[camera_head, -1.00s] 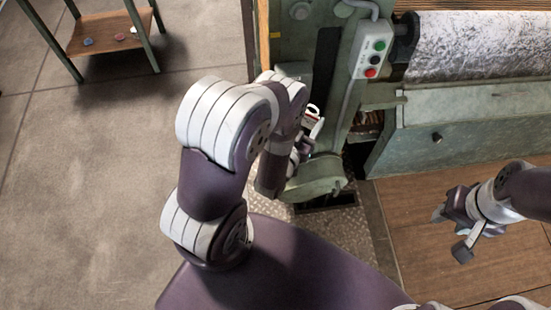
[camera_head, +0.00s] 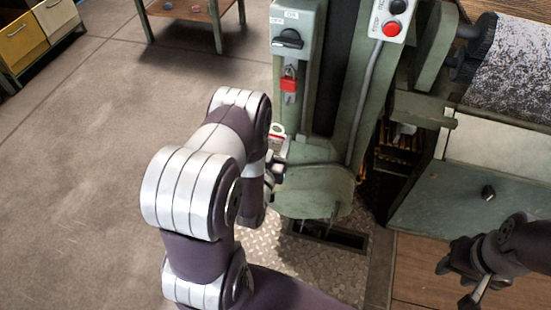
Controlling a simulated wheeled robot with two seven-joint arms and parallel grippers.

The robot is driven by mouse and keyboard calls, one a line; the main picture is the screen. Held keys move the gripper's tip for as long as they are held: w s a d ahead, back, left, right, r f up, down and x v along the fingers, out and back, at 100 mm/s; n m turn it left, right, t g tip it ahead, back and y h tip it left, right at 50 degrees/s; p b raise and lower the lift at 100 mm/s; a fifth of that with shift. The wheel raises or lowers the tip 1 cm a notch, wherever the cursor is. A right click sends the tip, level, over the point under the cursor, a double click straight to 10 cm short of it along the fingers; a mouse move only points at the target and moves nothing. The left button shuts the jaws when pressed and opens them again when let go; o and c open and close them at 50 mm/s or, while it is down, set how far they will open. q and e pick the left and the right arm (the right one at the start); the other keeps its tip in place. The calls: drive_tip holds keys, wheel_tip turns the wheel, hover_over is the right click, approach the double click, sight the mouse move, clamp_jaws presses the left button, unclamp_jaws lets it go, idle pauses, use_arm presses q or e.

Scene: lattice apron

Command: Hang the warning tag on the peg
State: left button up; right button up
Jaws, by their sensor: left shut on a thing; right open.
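The warning tag (camera_head: 277,132) is a small white plate with a red band. My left gripper (camera_head: 274,163) is shut on it and holds it upright in front of the green machine's post; my forearm hides part of this gripper. I cannot make out a peg for certain. A red padlock (camera_head: 289,79) hangs on the grey switch box (camera_head: 291,18) above the tag. My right gripper (camera_head: 462,268) is open and empty at the lower right, over the wooden floor.
The green machine (camera_head: 340,100) fills the middle and right, with a button box (camera_head: 392,18), a roller (camera_head: 510,65) and a dark knob (camera_head: 488,192). A shelf (camera_head: 190,10) and drawers (camera_head: 30,45) stand back left. The left floor is clear.

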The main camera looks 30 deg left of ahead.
use_arm(q)
drive_tip(key=shift+w+r, duration=0.1)
drive_tip(key=shift+w, duration=0.25)
drive_tip(key=b+x, duration=0.1)
drive_tip(key=x, duration=0.5)
idle(0.5)
drive_tip(key=shift+s+d, duration=0.1)
drive_tip(key=shift+s, duration=0.15)
drive_tip(key=shift+w, duration=0.15)
idle(0.8)
drive_tip(key=shift+b+x, duration=0.65)
drive_tip(key=shift+x, duration=1)
